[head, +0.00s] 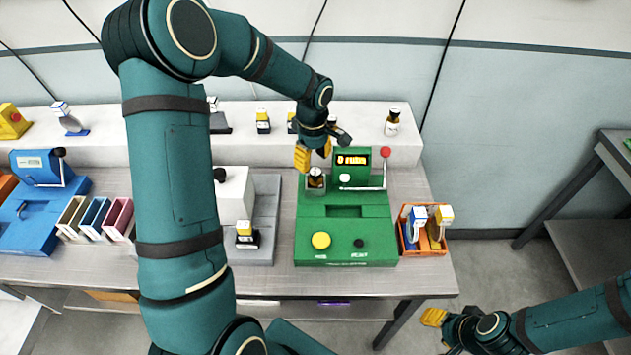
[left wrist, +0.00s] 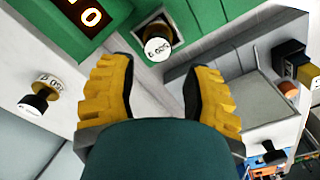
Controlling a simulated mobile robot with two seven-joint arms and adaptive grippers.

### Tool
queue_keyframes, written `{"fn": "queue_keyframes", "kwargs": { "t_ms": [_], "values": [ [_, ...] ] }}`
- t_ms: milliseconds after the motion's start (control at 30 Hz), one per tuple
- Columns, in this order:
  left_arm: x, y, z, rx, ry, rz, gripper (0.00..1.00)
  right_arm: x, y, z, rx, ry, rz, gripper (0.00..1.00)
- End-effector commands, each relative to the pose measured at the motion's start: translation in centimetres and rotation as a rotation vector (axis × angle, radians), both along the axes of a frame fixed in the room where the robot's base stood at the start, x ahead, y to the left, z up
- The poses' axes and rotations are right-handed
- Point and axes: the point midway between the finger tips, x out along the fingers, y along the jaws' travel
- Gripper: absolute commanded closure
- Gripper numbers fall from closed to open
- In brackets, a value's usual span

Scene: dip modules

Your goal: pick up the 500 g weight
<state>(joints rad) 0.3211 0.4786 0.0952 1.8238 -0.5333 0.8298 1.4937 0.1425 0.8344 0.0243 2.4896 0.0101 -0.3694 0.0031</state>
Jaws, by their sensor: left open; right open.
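A small weight (head: 316,178) with a dark and brown body stands in a square recess at the back left of the green machine (head: 345,225). In the left wrist view the same weight (left wrist: 157,42) shows its round white top; the label is too small to read surely. My left gripper (head: 313,156) is open just above this weight. In the left wrist view its yellow fingers (left wrist: 158,72) are apart and empty, with the weight just beyond the gap. My right gripper (head: 434,317) is low at the right, away from the bench.
The green machine has a display (head: 352,160) and a red-knobbed lever (head: 385,153) right of the left gripper. An orange bin (head: 425,243) with bottles stands to the right. A grey scale-like unit (head: 262,215) and coloured trays stand to the left. More items line the ledge (head: 360,112).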

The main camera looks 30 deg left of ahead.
Motion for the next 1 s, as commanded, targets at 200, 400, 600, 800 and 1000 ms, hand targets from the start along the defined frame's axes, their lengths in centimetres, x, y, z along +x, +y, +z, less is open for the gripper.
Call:
{"fn": "queue_keyframes", "kwargs": {
  "t_ms": [200, 400, 600, 800, 1000],
  "values": [
    [0.0, -0.1, -1.7, -0.001, 0.0, 0.0, 0.51, 0.0, 0.0, -0.1, 0.0, 0.0, 0.0, 0.53],
    [0.1, -0.5, -4.1, -0.002, 0.004, -0.001, 0.51, 0.0, 0.0, 0.1, 0.0, 0.0, 0.0, 0.53],
    [0.2, -0.6, -6.5, -0.002, 0.001, -0.001, 0.51, 0.0, 0.0, 0.1, 0.0, 0.0, 0.0, 0.53],
    [0.2, -0.6, -6.9, -0.001, -0.001, 0.0, 0.51, 0.0, 0.0, 0.1, 0.0, 0.0, 0.0, 0.53],
    [0.2, -0.6, -6.8, -0.001, -0.001, 0.0, 0.8, 0.0, 0.0, 0.1, 0.0, 0.0, 0.0, 0.53]
  ]
}}
